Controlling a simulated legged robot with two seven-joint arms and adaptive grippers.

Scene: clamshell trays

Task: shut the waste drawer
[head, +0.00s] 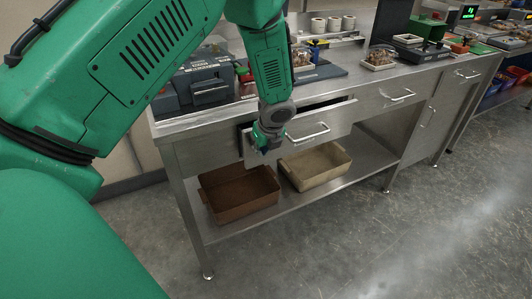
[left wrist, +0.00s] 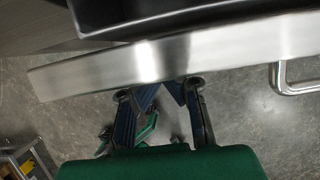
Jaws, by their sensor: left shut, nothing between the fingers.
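The drawer (head: 335,122) under the steel bench stands partly open, with a dark gap behind its top edge and a bar handle (head: 308,132) on its front. In the left wrist view the steel drawer front (left wrist: 235,45) crosses the picture, its dark inside (left wrist: 130,12) shows above, and the handle is at the right. My left gripper (head: 264,147) is at the left part of the drawer front, left of the handle. In the left wrist view its fingers (left wrist: 160,88) are at the front's lower edge; contact is unclear. It is shut and empty. My right gripper is out of view.
A brown bin (head: 240,207) and a beige bin (head: 315,180) stand on the shelf (head: 345,182) below the drawer. Another drawer (head: 385,95) to the right looks closed. Machines and small trays stand on the benchtop. The floor (head: 400,240) in front is clear.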

